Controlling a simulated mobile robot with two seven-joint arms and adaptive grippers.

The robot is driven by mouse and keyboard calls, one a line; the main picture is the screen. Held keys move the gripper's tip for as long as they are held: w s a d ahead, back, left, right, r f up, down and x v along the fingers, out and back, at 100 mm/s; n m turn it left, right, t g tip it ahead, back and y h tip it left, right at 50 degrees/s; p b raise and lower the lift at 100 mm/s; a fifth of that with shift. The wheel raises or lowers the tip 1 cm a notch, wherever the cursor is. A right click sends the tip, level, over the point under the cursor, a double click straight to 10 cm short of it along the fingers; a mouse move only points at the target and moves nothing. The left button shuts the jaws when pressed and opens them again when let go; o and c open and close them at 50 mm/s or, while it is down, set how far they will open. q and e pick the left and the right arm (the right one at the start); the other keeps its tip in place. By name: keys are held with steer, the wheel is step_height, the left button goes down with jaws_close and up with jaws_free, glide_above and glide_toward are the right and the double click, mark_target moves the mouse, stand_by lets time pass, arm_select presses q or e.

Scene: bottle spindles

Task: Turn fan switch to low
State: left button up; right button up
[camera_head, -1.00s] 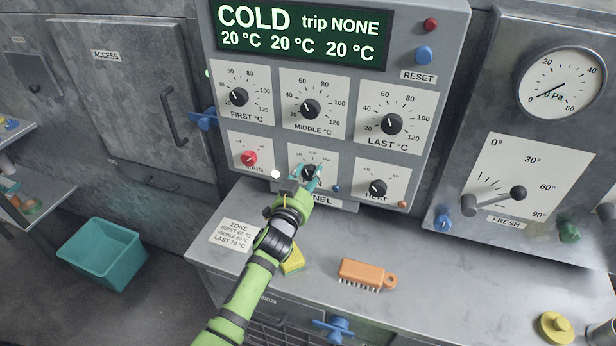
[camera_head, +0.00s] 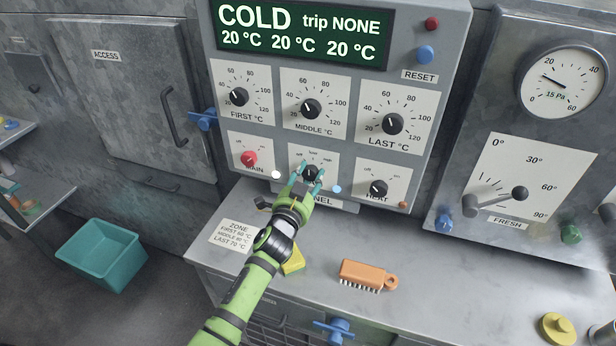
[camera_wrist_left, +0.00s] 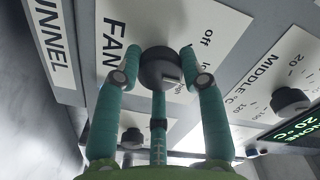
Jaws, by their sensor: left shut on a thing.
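The fan switch (camera_head: 311,172) is a black knob on the white plate in the middle of the panel's bottom row, marked off, low and high. It also shows in the left wrist view (camera_wrist_left: 160,67), beside the letters FAN. My left gripper (camera_head: 306,181) reaches up to it from below, and its teal fingers are shut around the knob. In the wrist view two fingers flank the knob and a third lies below it. I cannot read the knob's pointer clearly behind the fingers. A small light (camera_head: 337,189) right of the fan plate glows blue. My right gripper is not in view.
The red main knob (camera_head: 249,158) and black heat knob (camera_head: 378,188) sit on either side. The pressure gauge (camera_head: 562,83) reads 15 Pa. An orange brush (camera_head: 362,273) and a yellow block (camera_head: 293,261) lie on the counter below.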

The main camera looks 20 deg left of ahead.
arm_select(q)
steer(key=shift+w+d+r, duration=0.1)
steer(key=shift+d+r, duration=0.05)
steer(key=shift+r, duration=0.35)
steer(key=o, duration=1.1)
steer(key=shift+o, duration=0.2)
steer(key=shift+d+f, duration=0.1)
steer(key=shift+f, duration=0.15)
steer(key=shift+s, duration=0.35)
steer(key=s, duration=1.1)
steer(key=shift+s+a, duration=0.2)
